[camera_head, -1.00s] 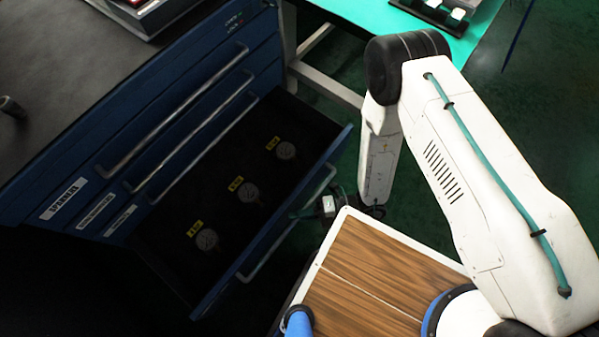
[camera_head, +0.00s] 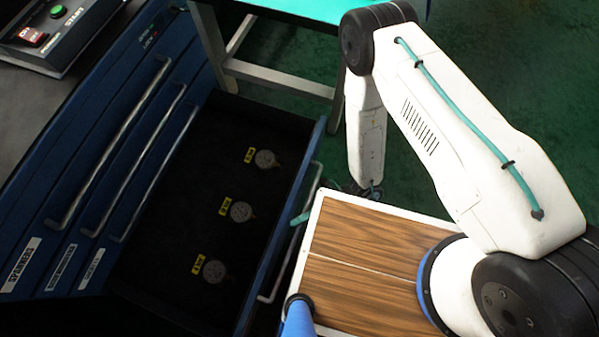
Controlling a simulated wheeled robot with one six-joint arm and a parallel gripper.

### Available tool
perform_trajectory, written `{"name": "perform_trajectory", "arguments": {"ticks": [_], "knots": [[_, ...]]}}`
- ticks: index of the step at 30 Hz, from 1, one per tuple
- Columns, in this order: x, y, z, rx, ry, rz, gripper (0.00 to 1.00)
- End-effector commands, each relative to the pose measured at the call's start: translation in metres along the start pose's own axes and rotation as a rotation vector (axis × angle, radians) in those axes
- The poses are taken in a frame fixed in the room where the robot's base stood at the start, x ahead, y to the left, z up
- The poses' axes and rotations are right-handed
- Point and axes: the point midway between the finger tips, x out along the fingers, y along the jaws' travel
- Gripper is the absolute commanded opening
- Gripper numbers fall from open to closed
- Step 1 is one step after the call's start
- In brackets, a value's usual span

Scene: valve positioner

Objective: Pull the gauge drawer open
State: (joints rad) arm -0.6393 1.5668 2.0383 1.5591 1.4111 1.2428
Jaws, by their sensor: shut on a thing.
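The gauge drawer (camera_head: 180,200) is the lowest blue drawer in view. It stands well out from the cabinet, with a dark lining and three round gauges (camera_head: 241,211) inside, each beside a yellow label. Its front carries a long metal bar handle (camera_head: 273,287). My gripper (camera_head: 304,215) is at the middle of this handle, shut on it. My wooden base top and wrist hide much of the gripper and part of the bar, so the finger contact is not clear.
The blue cabinet (camera_head: 62,160) has shut upper drawers with bar handles. A control box (camera_head: 45,35) with red and green buttons sits on its top. A teal-topped table (camera_head: 290,8) with pale legs stands behind. Green floor (camera_head: 480,60) is open at the back right.

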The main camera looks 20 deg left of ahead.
Motion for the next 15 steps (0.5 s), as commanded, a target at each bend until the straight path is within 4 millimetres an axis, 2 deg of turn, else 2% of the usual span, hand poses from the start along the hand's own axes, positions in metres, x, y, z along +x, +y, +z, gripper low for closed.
{"name": "perform_trajectory", "arguments": {"ticks": [1, 3, 15], "knots": [[0.001, -0.0017, -0.0037, 0.006, 0.006, -0.004, 0.15], [0.001, -0.0015, -0.0031, 0.005, 0.005, -0.004, 0.34], [-0.0013, -0.0004, 0.0002, 0.001, 0.0, -0.001, 0.34]]}}
